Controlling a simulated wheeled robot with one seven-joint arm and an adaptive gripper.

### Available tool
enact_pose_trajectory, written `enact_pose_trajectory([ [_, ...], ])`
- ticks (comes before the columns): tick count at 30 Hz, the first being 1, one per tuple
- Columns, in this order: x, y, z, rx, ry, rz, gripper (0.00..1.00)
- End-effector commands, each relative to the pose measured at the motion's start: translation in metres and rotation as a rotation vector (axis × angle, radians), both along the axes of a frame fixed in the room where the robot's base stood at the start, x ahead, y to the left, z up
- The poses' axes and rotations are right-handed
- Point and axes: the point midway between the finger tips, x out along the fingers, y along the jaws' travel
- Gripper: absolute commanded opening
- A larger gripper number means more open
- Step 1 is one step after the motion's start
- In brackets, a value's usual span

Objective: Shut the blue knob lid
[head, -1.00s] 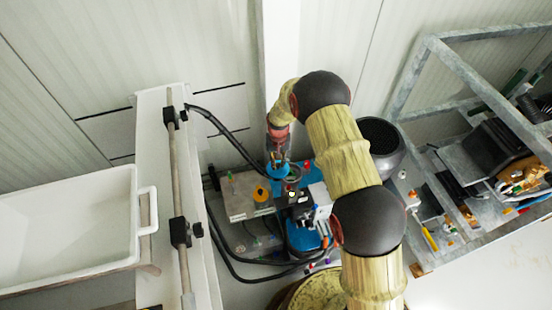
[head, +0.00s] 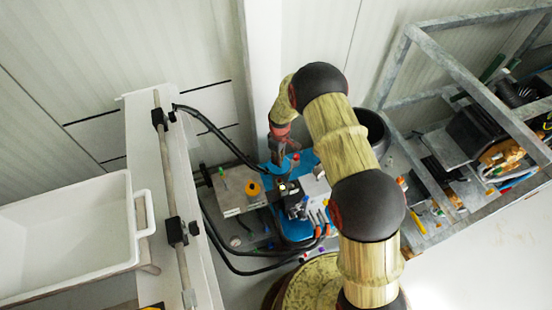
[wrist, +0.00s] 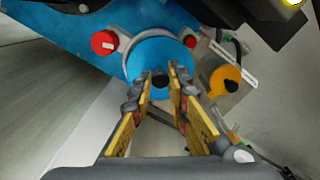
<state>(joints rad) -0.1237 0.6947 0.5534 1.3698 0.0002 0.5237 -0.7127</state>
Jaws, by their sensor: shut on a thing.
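The blue knob lid (wrist: 158,55) is a round blue disc with a small black knob (wrist: 160,79) at its middle, in the upper middle of the wrist view. My gripper (wrist: 161,82) has its two yellow-and-grey fingers on either side of the black knob and is shut on it. In the head view my gripper (head: 278,158) points down at the blue pump area, and the lid is mostly hidden there. I cannot tell how far the lid is turned or seated.
A yellow lid with a black knob (wrist: 226,79) sits to the right of the blue one. Red knobs (wrist: 104,42) (wrist: 190,41) flank the blue lid. Black hoses (head: 222,132) run beside the pump. A white basin (head: 75,235) is at left, a metal frame (head: 470,80) at right.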

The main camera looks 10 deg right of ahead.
Motion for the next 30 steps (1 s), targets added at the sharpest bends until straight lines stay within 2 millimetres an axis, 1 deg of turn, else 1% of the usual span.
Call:
enact_pose_trajectory([
  [3,-0.0002,-0.0044,-0.0001,0.000,0.001,0.062,0.00],
  [10,0.0008,-0.0084,-0.0001,-0.001,0.001,0.140,0.00],
  [26,0.0014,-0.0099,0.0000,0.000,0.000,0.165,0.00],
  [27,0.0014,-0.0099,0.0000,0.000,0.000,0.165,0.17],
  [30,0.0014,-0.0099,0.0000,0.000,0.000,0.165,0.23],
])
